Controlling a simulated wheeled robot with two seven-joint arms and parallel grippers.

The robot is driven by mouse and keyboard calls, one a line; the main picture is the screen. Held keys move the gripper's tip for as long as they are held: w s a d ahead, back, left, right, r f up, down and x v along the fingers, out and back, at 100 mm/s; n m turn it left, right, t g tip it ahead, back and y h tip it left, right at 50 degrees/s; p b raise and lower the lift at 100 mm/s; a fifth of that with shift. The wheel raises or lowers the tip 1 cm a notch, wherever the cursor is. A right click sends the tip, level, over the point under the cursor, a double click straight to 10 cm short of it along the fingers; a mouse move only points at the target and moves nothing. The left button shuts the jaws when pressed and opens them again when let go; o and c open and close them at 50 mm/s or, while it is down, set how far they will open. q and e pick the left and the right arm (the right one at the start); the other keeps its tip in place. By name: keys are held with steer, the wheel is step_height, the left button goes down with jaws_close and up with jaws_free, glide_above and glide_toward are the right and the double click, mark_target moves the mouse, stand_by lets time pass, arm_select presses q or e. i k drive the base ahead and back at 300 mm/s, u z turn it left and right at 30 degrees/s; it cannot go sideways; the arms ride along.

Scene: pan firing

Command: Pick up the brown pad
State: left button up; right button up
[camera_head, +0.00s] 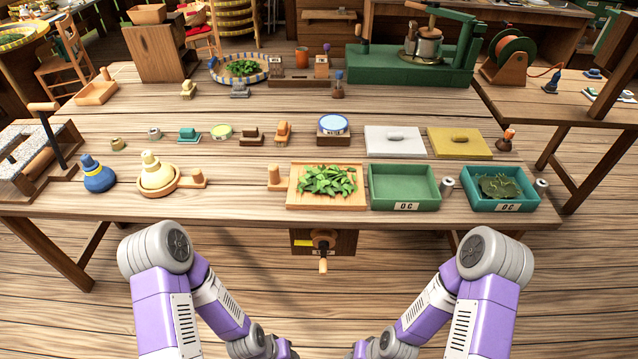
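On the table (90,200), a small dark brown block-like pad with a raised grip (251,137) sits in the middle row. A lighter orange-brown piece of similar shape (283,133) stands just to its right. I cannot tell for sure which of the two is the brown pad. Both rest on the wood, apart from each other, and nothing covers them. My left and right arms come in from the bottom edge and stay in front of the table. Both grippers are below the picture and out of view.
A blue-topped box (333,130) stands to the right. In front are a leaf-filled wooden tray (297,202), a green tray (403,172) and a yellow gourd-shaped pot (153,170).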

mark_target(250, 136)
steer(key=z, duration=0.95)
steer(key=i, duration=1.05)
steer(key=u, duration=2.55)
